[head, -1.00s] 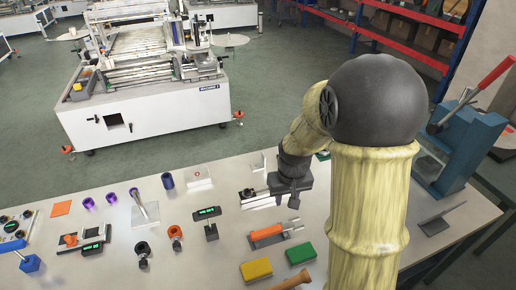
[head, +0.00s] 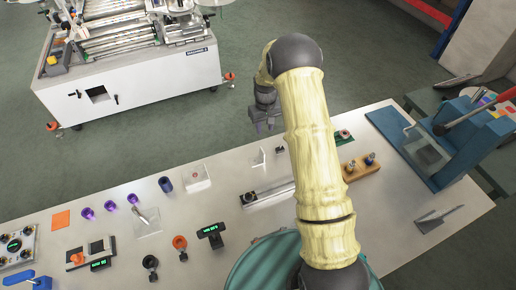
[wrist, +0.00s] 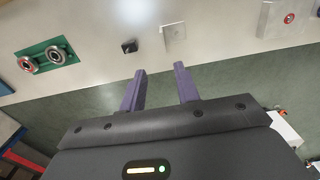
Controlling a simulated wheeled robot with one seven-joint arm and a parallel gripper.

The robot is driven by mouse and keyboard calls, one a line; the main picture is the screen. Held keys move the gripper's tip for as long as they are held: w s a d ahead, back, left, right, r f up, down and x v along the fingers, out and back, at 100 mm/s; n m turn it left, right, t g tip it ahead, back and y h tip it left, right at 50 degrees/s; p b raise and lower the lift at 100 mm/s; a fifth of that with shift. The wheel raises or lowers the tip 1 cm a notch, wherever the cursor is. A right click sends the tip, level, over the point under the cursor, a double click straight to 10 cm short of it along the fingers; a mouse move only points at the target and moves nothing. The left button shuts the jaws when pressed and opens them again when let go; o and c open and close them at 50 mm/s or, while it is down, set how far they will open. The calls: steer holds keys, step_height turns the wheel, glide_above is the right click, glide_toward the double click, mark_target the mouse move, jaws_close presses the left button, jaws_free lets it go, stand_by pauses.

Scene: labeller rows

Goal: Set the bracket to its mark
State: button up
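A small pale metal piece with a hole, apparently the bracket (head: 262,156), stands on the bench behind the rail. It also shows in the wrist view as the pale bracket (wrist: 174,36), just beyond the fingertips. My gripper (head: 264,126) hangs above the bench's far edge. In the wrist view my gripper (wrist: 160,70) has two purple fingers spread apart with nothing between them. The bracket is apart from the fingers. I cannot make out a mark for it.
A small dark block (wrist: 129,46) sits beside the bracket. A green plate with two rings (wrist: 47,58) and a white box with a red button (wrist: 290,19) flank them. A rail (head: 268,194) lies nearer. A blue press (head: 455,145) stands at right.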

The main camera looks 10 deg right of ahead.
mark_target(262, 150)
steer(key=shift+s, duration=0.15)
step_height(262, 150, down, 12)
steer(key=b, duration=0.6)
steer(key=shift+r, duration=0.15)
steer(key=shift+f+b, duration=0.2)
steer(key=shift+b, duration=0.1)
steer(key=f, duration=0.1)
steer(key=f+b, duration=0.1)
steer(key=f, duration=0.1)
steer(key=f+b, duration=0.1)
steer(key=shift+w+a+f, duration=0.2)
steer(key=shift+w+a, duration=0.05)
steer(key=shift+a, duration=0.1)
steer(key=shift+f, duration=0.45)
steer(key=shift+w+d+r, duration=0.1)
